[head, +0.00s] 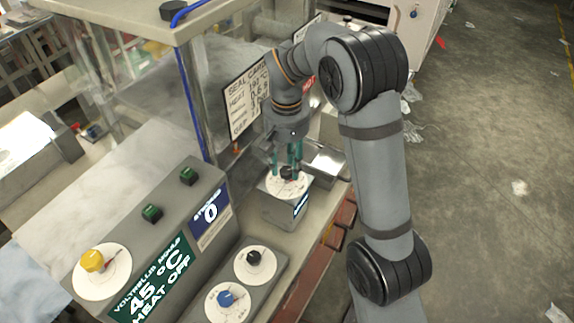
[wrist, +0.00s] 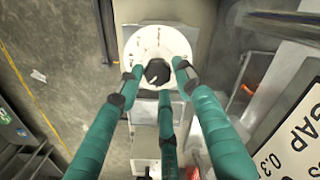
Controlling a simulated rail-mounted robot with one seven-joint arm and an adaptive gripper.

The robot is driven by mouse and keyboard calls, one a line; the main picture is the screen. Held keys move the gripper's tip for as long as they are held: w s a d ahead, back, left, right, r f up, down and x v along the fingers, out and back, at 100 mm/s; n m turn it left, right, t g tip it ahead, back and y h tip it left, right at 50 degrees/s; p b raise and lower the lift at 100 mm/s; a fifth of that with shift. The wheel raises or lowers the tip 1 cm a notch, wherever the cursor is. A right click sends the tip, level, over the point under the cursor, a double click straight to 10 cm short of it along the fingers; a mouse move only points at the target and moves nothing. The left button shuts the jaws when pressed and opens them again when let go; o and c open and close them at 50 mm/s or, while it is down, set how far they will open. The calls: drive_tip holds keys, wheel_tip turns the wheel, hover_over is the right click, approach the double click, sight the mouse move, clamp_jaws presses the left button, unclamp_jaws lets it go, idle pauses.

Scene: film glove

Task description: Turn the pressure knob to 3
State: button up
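A black knob (wrist: 157,72) sits on a round white dial (wrist: 150,40) in the wrist view. In the head view this black knob (head: 287,172) is on top of a small grey box (head: 283,207) with a blue display on its side. My gripper (wrist: 158,76) has three teal fingers, spread around the knob with small gaps visible at left and right. In the head view my gripper (head: 287,167) points down over the dial. The dial's markings are too small to read, and I cannot tell which knob is the pressure knob.
A panel (head: 150,240) at the left carries a yellow knob (head: 92,261) and green buttons. A nearer box has a black knob (head: 254,257) and a blue knob (head: 226,298). A metal tray (head: 325,160) and a seal card (head: 247,100) stand close to my gripper.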

sight(286, 169)
drive_tip(key=o, duration=0.3)
drive_tip(key=shift+s, duration=0.1)
wheel_tip(286, 169, up, 12)
drive_tip(key=shift+f, duration=0.1)
idle(0.5)
drive_tip(key=shift+a, duration=0.1)
